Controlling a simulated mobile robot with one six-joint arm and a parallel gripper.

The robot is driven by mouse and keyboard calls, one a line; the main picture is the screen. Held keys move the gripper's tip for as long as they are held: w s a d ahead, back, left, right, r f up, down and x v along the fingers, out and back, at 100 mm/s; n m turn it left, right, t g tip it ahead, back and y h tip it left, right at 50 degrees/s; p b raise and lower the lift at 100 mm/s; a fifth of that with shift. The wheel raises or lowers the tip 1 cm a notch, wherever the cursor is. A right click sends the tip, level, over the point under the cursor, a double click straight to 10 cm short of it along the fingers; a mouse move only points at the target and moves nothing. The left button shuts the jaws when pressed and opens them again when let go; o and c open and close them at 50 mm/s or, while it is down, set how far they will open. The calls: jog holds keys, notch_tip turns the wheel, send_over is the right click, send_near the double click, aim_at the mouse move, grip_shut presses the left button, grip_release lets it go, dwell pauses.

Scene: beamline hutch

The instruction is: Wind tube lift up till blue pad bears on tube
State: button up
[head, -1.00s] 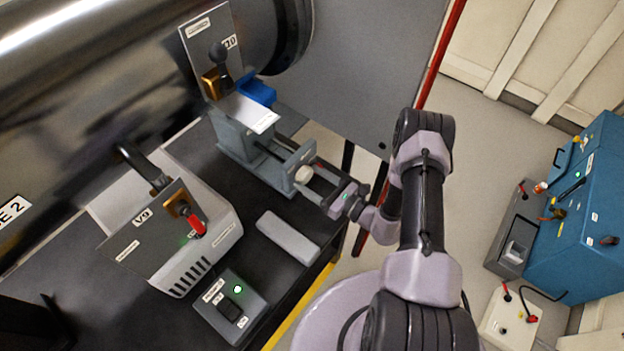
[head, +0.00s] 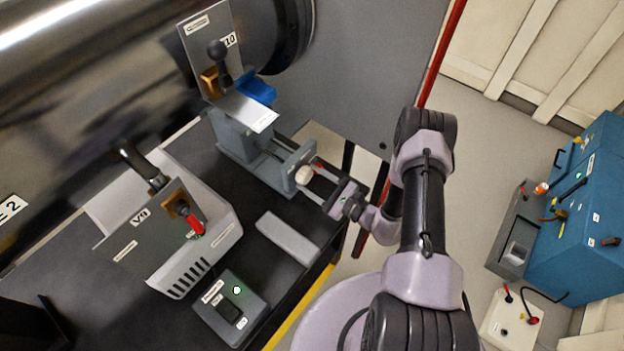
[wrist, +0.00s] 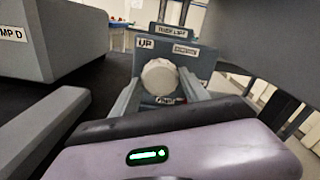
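The tube lift (head: 235,140) is a blue-grey screw stage on the dark bench. The blue pad (head: 258,90) sits at its top, behind a pale plate and below the dark metal tube (head: 262,35). Whether the pad touches the tube is hidden. The lift's off-white round knob (head: 303,175) faces my gripper (head: 312,182). In the wrist view the knob (wrist: 159,77) lies between my two fingers, under an "UP" label. The fingers flank it closely; I cannot tell whether they press on it. A red mark shows beside the knob in the head view.
A flat grey bar (head: 287,238) lies near the yellow front edge. Blue equipment (head: 585,210) stands at the right.

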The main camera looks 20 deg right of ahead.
jog(key=shift+o, duration=1.2)
jog(key=shift+s, duration=0.1)
jog(key=p+v, duration=0.2)
jog(key=v, duration=1.5)
jog(key=shift+p, duration=0.3)
jog(key=shift+d, duration=0.1)
